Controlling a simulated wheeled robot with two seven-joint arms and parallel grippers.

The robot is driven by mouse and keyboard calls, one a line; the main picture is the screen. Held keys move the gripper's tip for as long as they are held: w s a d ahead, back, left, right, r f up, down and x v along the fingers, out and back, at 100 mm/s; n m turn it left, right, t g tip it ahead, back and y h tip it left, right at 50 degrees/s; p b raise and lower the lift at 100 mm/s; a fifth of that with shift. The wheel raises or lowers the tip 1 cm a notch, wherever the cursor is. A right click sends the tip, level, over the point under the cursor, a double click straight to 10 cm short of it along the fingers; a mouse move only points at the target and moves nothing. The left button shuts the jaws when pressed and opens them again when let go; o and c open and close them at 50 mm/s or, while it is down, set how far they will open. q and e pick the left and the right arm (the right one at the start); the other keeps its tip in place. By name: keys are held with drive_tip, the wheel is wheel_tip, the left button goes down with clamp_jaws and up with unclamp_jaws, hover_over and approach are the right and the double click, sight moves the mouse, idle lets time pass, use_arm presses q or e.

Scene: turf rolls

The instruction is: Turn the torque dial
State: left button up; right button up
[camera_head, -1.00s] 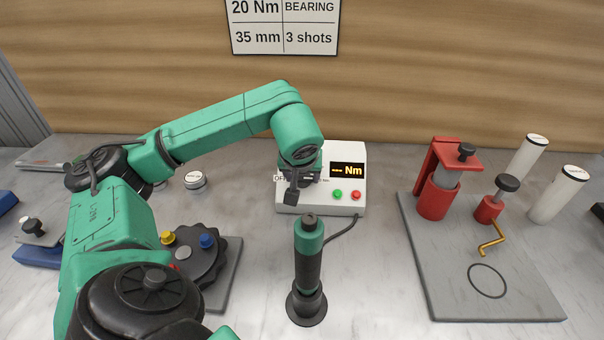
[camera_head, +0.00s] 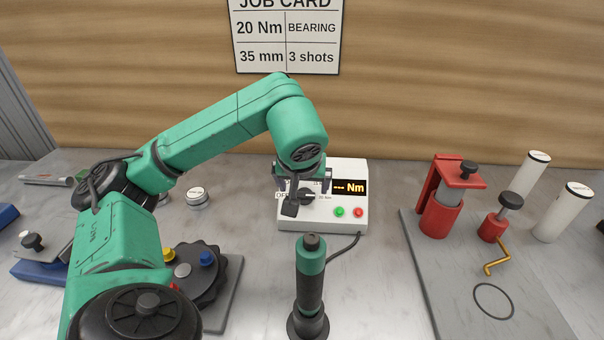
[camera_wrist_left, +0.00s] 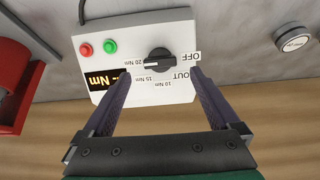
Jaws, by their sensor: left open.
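The torque dial is a black knob (camera_wrist_left: 158,62) on the front of a white controller box (camera_head: 350,215). In the left wrist view a pale mark on it faces left, toward the 20 Nm label; I cannot tell its exact setting. Labels OFF, OUT, 10, 15 and 20 Nm surround it. The display (camera_head: 350,187) shows dashes and "Nm". My left gripper (camera_head: 308,194) is open in front of the box. Its fingers (camera_wrist_left: 160,74) lie either side of the dial, apart from it as far as I can see. My right gripper is out of view.
A green-and-black cylindrical tool (camera_head: 310,275) stands in front of the box, cabled to it. A dark notched disc (camera_head: 207,283) is at left. A grey plate (camera_head: 455,285) with red fixtures is at right. A job card (camera_head: 287,45) reads 20 Nm.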

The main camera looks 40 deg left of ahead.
use_arm(q)
drive_tip(key=p+v, duration=0.3)
drive_tip(key=v, duration=0.5)
drive_tip(key=shift+s+r, duration=0.2)
drive_tip(key=shift+r, duration=0.1)
drive_tip(key=shift+d, duration=0.15)
